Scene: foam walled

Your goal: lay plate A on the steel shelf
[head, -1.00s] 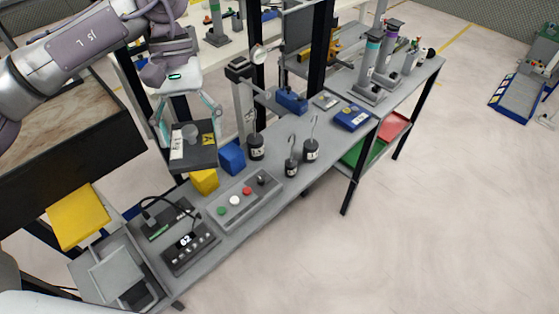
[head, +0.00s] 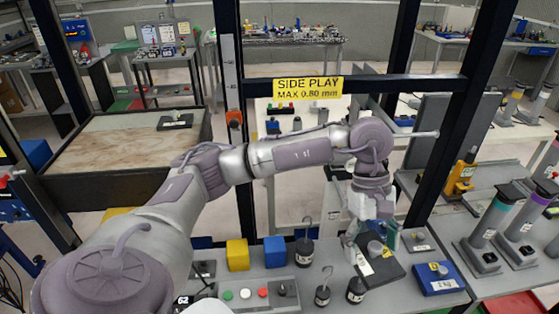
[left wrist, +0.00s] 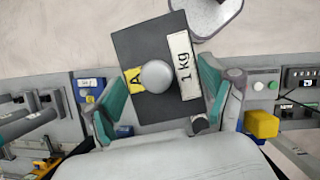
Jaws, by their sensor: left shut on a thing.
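Plate A (head: 384,268) is a dark square plate with a round grey knob, a white label and a yellow mark. My left gripper (head: 372,242) is shut on it and holds it tilted in the head view, above the right part of the grey bench (head: 310,258). In the left wrist view, plate A (left wrist: 150,105) shows "1 kg" and "A", with the teal fingers of my left gripper (left wrist: 160,78) on either side. I cannot tell for sure which surface is the steel shelf. My right gripper is not in view.
Hooked black weights (head: 303,252) stand left of the plate, beside a blue cube (head: 274,252) and a yellow cube (head: 238,255). A blue 2 kg block (head: 437,278) lies close on the right. Black posts (head: 480,110) and a crossbar with a yellow sign (head: 307,88) stand behind.

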